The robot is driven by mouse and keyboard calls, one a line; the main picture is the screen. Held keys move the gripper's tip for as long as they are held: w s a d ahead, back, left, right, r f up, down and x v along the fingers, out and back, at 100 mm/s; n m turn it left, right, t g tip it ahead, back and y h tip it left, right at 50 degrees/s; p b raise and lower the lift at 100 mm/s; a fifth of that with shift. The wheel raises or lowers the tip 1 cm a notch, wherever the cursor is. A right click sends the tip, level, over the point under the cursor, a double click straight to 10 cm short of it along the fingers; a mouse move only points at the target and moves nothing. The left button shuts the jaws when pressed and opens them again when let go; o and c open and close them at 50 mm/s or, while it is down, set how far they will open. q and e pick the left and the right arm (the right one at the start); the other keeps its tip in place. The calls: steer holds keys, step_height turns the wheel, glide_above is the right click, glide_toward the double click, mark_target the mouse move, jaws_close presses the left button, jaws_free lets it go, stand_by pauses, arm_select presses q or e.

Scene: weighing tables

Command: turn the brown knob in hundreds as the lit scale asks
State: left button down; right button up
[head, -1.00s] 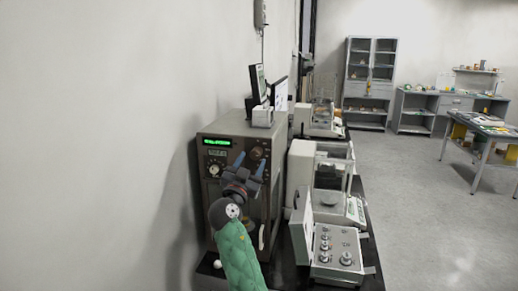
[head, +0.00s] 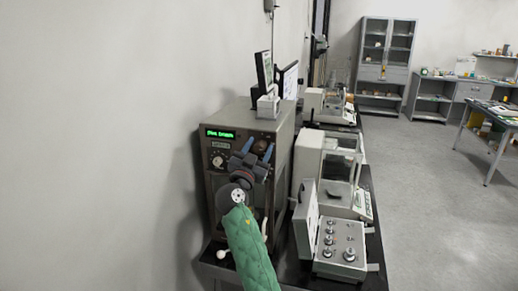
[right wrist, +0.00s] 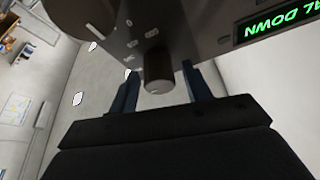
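The lit scale is a tall brown-grey cabinet (head: 275,170) at the left end of the bench. Its green display (head: 221,134) is lit; in the right wrist view the display (right wrist: 280,22) is upside down, partly cut off, ending in "AL DOWN". A brown knob (head: 263,144) is at the upper right of its front panel. In the right wrist view this knob (right wrist: 158,72) stands between my finger lines, with gaps on both sides. My right gripper (head: 257,147) is open in front of it, blue fingers pointing at the panel; the right gripper (right wrist: 161,90) holds nothing. My left gripper is not in view.
A grey box with several knobs (head: 340,250) and a glass-cased balance (head: 340,175) stand to the right on the black bench. A white wall is close on the left; open floor (head: 430,220) lies on the right.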

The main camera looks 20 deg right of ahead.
steer(key=c, duration=0.8)
steer(key=shift+n, duration=0.3)
